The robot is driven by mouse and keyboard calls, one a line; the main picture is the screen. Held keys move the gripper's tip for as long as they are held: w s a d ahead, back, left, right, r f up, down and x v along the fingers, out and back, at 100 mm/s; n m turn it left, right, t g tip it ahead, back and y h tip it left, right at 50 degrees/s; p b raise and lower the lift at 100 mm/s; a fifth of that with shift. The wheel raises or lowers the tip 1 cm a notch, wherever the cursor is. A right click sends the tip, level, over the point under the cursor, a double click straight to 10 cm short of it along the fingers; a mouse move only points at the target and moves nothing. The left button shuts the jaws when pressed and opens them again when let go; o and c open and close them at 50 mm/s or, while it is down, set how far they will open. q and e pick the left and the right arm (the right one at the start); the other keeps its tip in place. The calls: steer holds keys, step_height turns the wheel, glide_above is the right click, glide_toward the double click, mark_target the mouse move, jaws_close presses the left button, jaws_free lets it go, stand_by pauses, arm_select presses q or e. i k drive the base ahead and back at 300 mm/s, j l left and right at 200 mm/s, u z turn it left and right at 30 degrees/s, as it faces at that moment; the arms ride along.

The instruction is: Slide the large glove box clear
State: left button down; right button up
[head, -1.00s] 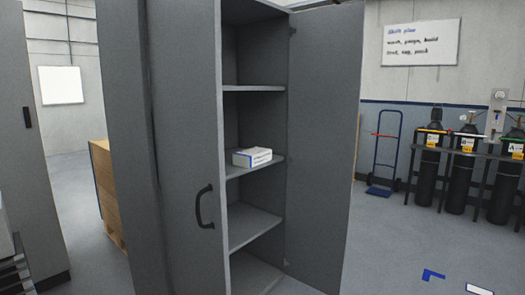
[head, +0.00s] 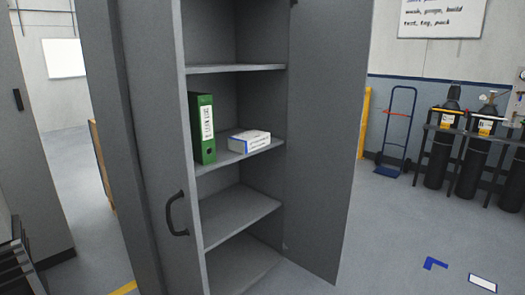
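A white box with blue edging (head: 249,141), which looks like the glove box, lies flat on the middle shelf (head: 222,158) of an open grey cabinet. It sits near the shelf's front edge. The small print on it cannot be read. A green binder (head: 202,128) stands upright just left of the box on the same shelf. No gripper shows in the head view.
The left cabinet door (head: 150,150) with a black handle (head: 176,214) and the right door (head: 322,140) both stand open. The other shelves in view look empty. A blue hand truck (head: 398,130) and dark gas cylinders (head: 440,140) stand to the right, beyond open floor.

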mark_target(251, 140)
steer(key=i+l+u, duration=0.15)
steer(key=i+l, duration=2.05)
steer(key=l, duration=0.15)
